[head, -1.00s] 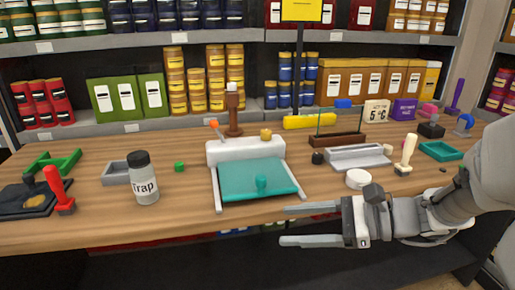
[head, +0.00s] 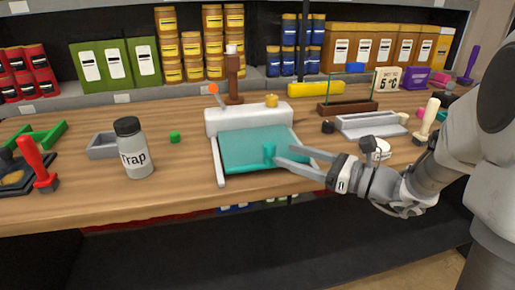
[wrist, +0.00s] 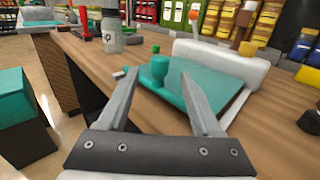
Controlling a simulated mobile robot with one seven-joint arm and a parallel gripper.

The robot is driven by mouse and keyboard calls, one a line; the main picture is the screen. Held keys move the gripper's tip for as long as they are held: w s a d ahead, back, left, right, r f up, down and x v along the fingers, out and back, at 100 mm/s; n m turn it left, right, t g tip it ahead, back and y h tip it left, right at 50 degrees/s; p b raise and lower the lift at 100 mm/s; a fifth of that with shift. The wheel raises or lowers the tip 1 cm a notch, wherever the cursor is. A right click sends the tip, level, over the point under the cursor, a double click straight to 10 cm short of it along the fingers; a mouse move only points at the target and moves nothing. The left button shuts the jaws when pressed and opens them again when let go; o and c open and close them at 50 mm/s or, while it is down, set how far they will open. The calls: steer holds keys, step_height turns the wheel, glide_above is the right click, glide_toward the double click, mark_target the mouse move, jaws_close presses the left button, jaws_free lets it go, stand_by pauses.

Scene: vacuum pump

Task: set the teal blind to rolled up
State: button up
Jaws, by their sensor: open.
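The teal blind (head: 240,148) lies spread out in front of a white housing (head: 248,117), between two pale side rails. A teal knob (head: 269,152) stands near its front edge. In the head view my gripper (head: 285,160) is at the blind's front right, its fingertips close to the knob. In the wrist view the blind (wrist: 205,88) and knob (wrist: 160,67) show ahead of my gripper (wrist: 163,78). The fingers are apart, and the knob appears between their tips. I cannot tell whether either finger touches it.
A Trap jar (head: 134,148) and a small green cube (head: 174,137) stand left of the blind. A red-handled tool (head: 37,165) is at far left. A grey tray (head: 370,124) and brown rack (head: 347,107) stand to the right. An orange-tipped lever (head: 214,90) rises by the housing.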

steer(key=b+x, duration=0.1)
steer(key=x, duration=0.8)
steer(key=shift+w+a+b, duration=0.1)
steer(key=shift+a+b, duration=0.1)
steer(key=shift+b, duration=0.15)
jaws_close()
stand_by(0.9)
